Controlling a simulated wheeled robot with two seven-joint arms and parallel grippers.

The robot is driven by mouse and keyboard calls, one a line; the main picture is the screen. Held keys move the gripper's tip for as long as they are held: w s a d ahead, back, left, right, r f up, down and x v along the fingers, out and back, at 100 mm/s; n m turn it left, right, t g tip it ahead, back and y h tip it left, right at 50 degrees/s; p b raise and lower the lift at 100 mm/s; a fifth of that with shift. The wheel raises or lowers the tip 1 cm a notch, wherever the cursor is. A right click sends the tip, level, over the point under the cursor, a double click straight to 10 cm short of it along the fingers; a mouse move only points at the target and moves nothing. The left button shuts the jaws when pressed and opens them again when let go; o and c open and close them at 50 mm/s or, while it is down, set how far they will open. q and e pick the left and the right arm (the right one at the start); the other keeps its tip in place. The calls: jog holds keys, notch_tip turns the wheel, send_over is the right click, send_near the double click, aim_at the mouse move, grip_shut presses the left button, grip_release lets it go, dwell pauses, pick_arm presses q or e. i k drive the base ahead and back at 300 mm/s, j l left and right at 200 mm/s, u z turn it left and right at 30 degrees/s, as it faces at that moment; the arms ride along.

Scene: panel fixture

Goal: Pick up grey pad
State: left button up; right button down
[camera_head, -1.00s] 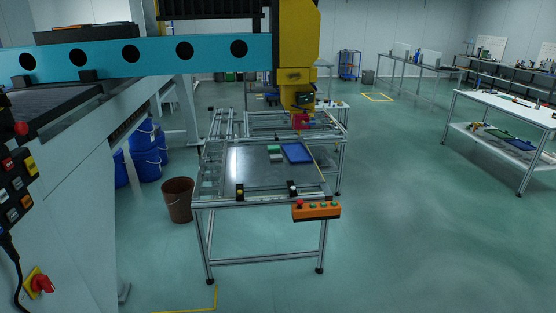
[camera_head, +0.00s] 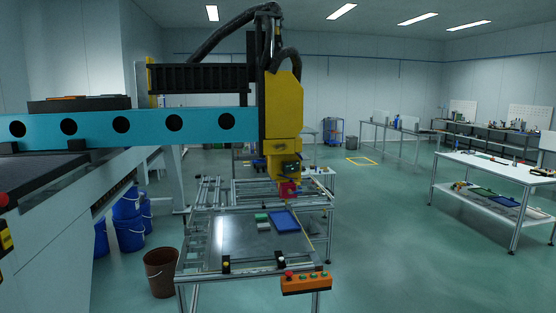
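A panel fixture table (camera_head: 208,262) with a metal frame stands in the middle. On its panel lie a small green block (camera_head: 262,217), a small pale grey or white block (camera_head: 263,226) and a blue tray (camera_head: 284,221). A dark flat tray (camera_head: 50,106) on the teal beam at the left carries thin orange and grey pieces, including a grey one (camera_head: 108,96). I cannot tell which grey piece is the pad. Neither of my grippers is in view.
A teal gantry beam (camera_head: 197,123) with a yellow tool head (camera_head: 283,110) reaches over the fixture. A brown bin (camera_head: 161,272) and blue buckets (camera_head: 130,233) stand left of it. An orange button box (camera_head: 306,283) is at its front corner. Floor to the right is open.

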aim_at(265, 226)
jog(key=i+l+u, duration=0.35)
jog(key=i+l, duration=0.65)
jog(key=l, duration=0.15)
